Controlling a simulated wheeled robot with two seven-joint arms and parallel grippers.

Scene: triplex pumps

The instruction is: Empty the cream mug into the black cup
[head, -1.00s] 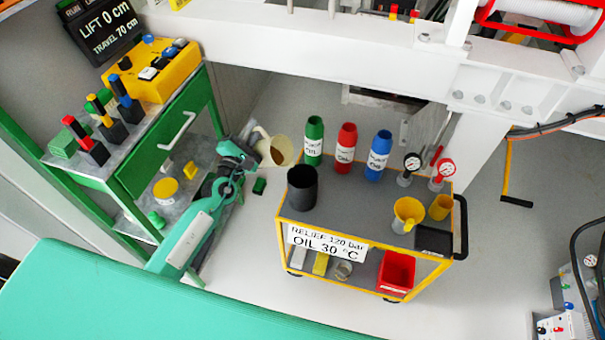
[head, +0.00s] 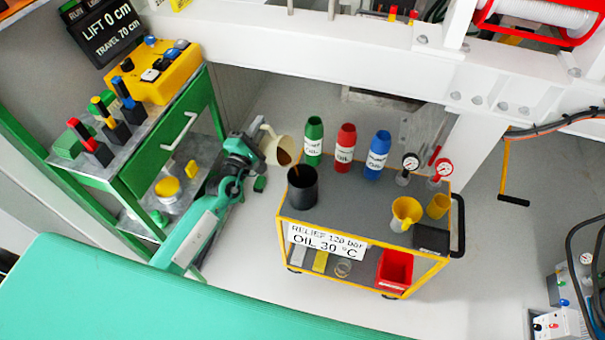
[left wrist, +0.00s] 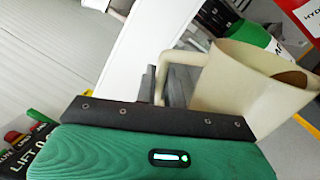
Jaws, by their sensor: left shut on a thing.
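The cream mug (head: 271,150) is tilted to the right, its mouth above and left of the black cup (head: 303,192). Brown liquid shows at the mug's lip, and a short brown streak runs at the cup's rim. The black cup stands upright at the left end of the trolley top. My left gripper (head: 257,133) is shut on the mug at its handle side. In the left wrist view the mug (left wrist: 245,85) is right of the gripper fingers (left wrist: 165,92), with brown liquid inside. My right gripper is not in view.
Green (head: 314,142), red (head: 345,150) and blue (head: 377,155) bottles stand behind the cup on the yellow-edged trolley (head: 350,207). Gauges and a yellow funnel (head: 405,212) are at its right. A green bench (head: 140,150) with levers stands at the left.

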